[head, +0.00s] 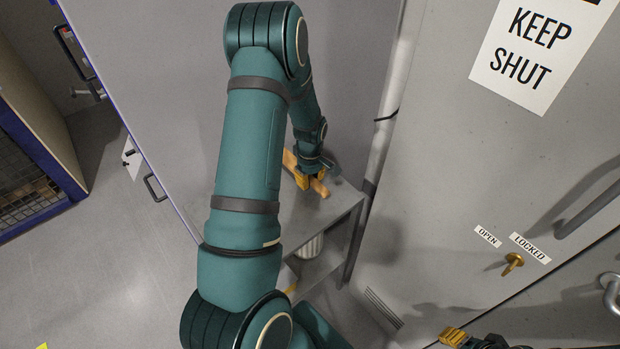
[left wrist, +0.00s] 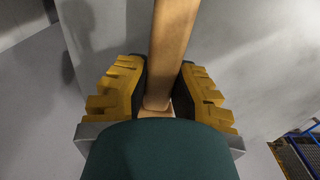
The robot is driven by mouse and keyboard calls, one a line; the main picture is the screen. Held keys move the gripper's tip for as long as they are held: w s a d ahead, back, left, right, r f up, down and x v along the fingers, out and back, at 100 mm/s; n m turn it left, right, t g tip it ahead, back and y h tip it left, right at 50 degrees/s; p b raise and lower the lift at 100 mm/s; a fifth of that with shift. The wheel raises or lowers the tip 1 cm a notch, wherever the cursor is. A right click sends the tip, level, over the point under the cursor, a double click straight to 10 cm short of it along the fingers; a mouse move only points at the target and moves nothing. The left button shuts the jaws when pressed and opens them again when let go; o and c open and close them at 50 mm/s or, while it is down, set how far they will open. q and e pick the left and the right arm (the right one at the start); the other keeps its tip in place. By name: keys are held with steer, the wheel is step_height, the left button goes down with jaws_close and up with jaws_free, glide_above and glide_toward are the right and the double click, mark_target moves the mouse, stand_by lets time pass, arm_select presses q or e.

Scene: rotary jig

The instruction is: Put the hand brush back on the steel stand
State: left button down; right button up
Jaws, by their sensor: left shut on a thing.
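The hand brush (head: 289,159) shows as pieces of light wood on both sides of my left gripper (head: 308,178). The gripper is shut on it, just over the top of the steel stand (head: 338,205). I cannot tell whether the brush touches the top. In the left wrist view the wooden brush (left wrist: 172,50) runs up between the yellow pads of the left gripper (left wrist: 160,92). My left arm hides part of the stand and brush; no bristles are visible. My right gripper (head: 455,338) shows only yellow finger parts at the bottom edge.
A pale ribbed object (head: 310,247) sits on the stand's lower shelf. A grey wall panel stands behind the stand. To its right is a grey cabinet door (head: 470,170) with a "KEEP SHUT" sign and a brass latch (head: 513,261). Clear floor (head: 120,260) lies left.

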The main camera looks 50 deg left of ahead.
arm_select(q)
steer(key=shift+f+b, duration=0.3)
steer(key=shift+f, duration=0.1)
steer(key=c, duration=0.9)
jaws_free()
step_height(320, 180, up, 12)
steer(key=shift+r, duration=0.1)
